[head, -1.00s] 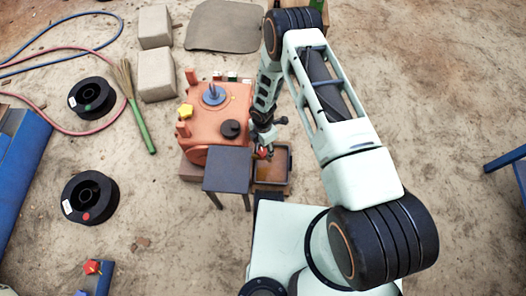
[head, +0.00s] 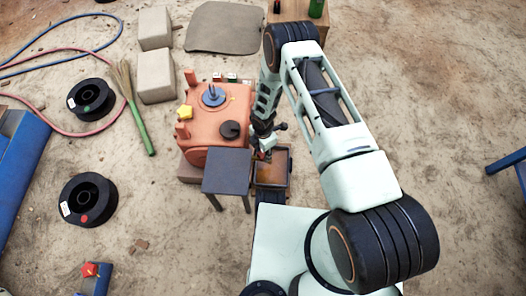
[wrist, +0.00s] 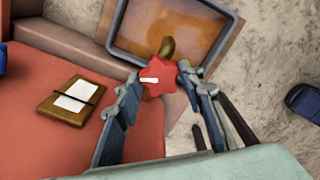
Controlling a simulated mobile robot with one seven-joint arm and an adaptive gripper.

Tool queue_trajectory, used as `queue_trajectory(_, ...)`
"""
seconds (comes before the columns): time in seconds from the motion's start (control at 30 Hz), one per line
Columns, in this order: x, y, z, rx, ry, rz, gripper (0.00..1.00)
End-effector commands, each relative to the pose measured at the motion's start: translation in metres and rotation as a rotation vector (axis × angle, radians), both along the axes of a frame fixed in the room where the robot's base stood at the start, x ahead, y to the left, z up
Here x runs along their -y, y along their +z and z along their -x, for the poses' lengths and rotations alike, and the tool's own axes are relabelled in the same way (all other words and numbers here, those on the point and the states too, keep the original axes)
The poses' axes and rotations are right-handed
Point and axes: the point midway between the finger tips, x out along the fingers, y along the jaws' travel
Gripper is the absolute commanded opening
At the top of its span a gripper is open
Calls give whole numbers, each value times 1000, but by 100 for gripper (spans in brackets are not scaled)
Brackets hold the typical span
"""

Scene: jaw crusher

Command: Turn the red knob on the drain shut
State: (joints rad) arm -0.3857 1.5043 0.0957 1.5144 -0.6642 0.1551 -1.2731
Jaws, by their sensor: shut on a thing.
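The red knob (wrist: 160,77) is a small star-shaped handle with a white mark, at the side of the orange crusher (wrist: 50,95). A brass-coloured piece (wrist: 167,47) shows just beyond it, over a tray (wrist: 122,28) of brownish liquid. My gripper (wrist: 159,80) is shut on the red knob, one finger on each side of it. In the head view my gripper (head: 266,146) is at the crusher's right side, above the tray (head: 284,165); the knob is largely hidden there.
A dark table (head: 227,170) stands close in front of the crusher, left of the tray. A yellow knob (head: 185,112) and a black knob (head: 230,130) are on the crusher. Another red knob (head: 90,269) is at lower left. The ground to the right is mostly clear.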

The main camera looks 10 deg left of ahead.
Motion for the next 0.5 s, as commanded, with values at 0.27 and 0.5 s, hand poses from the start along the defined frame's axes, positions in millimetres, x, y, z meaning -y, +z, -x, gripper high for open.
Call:
queue_trajectory(0.27, 0, -2, 0, -1, -156, 1, 11)
queue_trajectory(0.5, 1, -1, 0, 0, -366, 1, 11)
